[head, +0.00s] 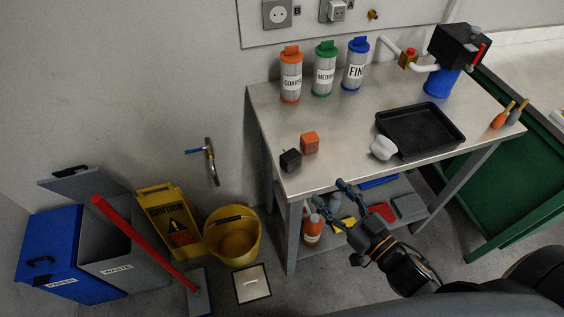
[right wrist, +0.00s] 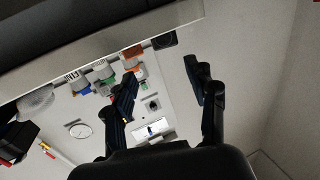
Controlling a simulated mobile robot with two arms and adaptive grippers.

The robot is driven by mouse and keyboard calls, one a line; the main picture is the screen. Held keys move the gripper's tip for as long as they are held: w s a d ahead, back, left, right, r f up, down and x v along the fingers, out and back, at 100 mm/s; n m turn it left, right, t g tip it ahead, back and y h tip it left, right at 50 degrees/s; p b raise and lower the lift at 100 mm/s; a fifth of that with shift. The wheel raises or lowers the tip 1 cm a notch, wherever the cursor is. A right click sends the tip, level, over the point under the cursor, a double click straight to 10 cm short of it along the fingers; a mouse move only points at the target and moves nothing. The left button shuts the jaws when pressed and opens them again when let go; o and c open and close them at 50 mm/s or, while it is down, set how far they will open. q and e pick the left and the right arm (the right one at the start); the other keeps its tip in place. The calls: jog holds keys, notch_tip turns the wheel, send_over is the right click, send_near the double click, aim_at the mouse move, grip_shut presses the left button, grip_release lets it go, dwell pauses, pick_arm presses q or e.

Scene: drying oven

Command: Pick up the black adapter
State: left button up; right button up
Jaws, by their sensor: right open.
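The black adapter (head: 290,160) is a small dark cube on the steel table, close to its front left corner. It also shows in the right wrist view (right wrist: 165,40), at the table edge near the top. An orange cube (head: 309,142) sits just behind and right of it. My right gripper (head: 327,202) is open and empty, in front of the table's front edge, below and right of the black adapter and apart from it. Its two spread fingers also show in the right wrist view (right wrist: 160,72). My left gripper is not in view.
The table (head: 345,115) holds a black tray (head: 445,118), a white rounded object (head: 383,148) and several labelled canisters at the back. A lower shelf with bottles lies below. A yellow bucket (head: 232,240) and bins stand left.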

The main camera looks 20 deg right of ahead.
aim_at(291, 155)
jog(key=w, duration=0.1)
jog(key=w+a+r, duration=0.1)
jog(key=w, duration=0.1)
jog(key=shift+a+r, duration=0.3)
jog(key=p+x, duration=0.1)
jog(key=x, duration=0.4)
jog(key=shift+w+a, duration=0.1)
jog(key=shift+w, duration=0.05)
jog(key=x, duration=0.1)
jog(key=p+x, duration=0.1)
jog(key=x, duration=0.3)
jog(key=shift+w+a+f+p, duration=0.15)
jog(key=shift+a+f+p, duration=0.1)
jog(key=shift+f+p, duration=0.1)
jog(key=shift+w+a, duration=0.1)
jog(key=shift+w, duration=0.15)
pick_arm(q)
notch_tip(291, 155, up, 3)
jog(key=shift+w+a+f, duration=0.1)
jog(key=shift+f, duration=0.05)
pick_arm(e)
jog(key=shift+s, duration=0.1)
jog(key=c, duration=0.9)
jog(key=shift+r, duration=0.1)
jog(key=shift+c, duration=0.2)
